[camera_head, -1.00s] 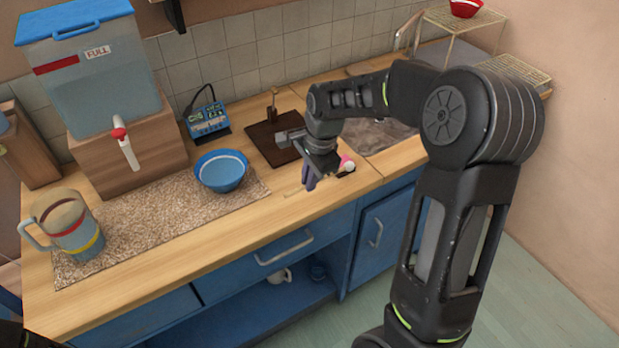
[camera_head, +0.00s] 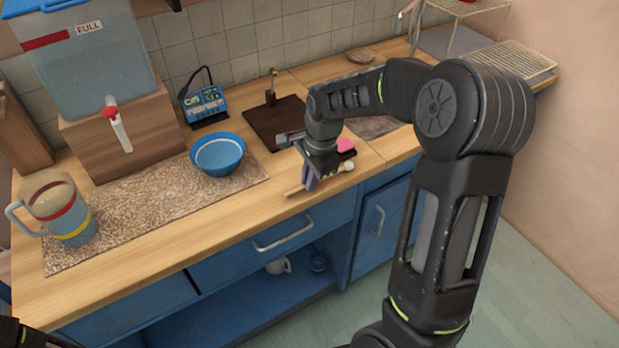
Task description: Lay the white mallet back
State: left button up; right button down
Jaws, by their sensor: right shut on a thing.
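The white mallet has a pale wooden stick (camera_head: 295,190) and a small white head (camera_head: 348,166). It shows near the counter's front edge, pointing right. My right gripper (camera_head: 309,181) is around the stick and shut on it, with its fingers pointing down. The fingers hide part of the stick. I cannot tell whether the mallet touches the counter. A pink mallet head (camera_head: 346,145) shows just behind the white head, by a small dark rest (camera_head: 348,154).
A blue bowl (camera_head: 217,154) stands on the speckled mat (camera_head: 150,215), left of my gripper. A dark brown board (camera_head: 268,128) with an upright post lies behind the gripper. A jug (camera_head: 62,210), a blue device (camera_head: 206,106) and a water tank (camera_head: 95,60) stand farther left.

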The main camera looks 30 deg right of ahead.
jog(key=shift+f, duration=0.3)
dwell(0.5)
jog(key=c, duration=1.5)
grip_release()
jog(key=shift+o, duration=0.2)
jog(key=shift+s+f, duration=0.1)
notch_tip(320, 180, up, 8)
jog(key=s+b, duration=0.1)
jog(key=shift+d, duration=0.2)
